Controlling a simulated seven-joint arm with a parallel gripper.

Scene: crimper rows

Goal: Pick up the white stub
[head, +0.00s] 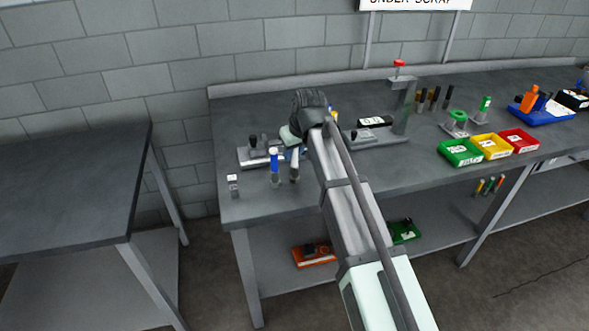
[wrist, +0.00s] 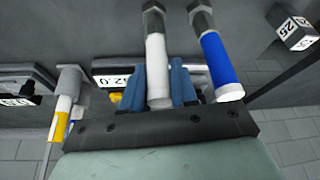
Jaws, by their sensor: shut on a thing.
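The white stub (wrist: 157,62) is a white cylinder with a grey hex end. In the wrist view it lies between the two blue fingers of my gripper (wrist: 158,88), which are shut on it. In the head view the white stub (head: 295,157) is upright over the front left of the bench, partly covered by my gripper (head: 294,138). I cannot tell whether its base touches the bench. A blue stub (wrist: 219,57) with a white end stands close beside it, apart from the fingers; it also shows in the head view (head: 274,161).
A small labelled block (head: 233,185) sits near the bench's left end. A grey tool with a display (head: 374,122) is right of my arm. Green (head: 460,153), yellow (head: 490,146) and red (head: 519,140) bins stand farther right. A yellow-and-white piece (wrist: 62,120) shows at left in the wrist view.

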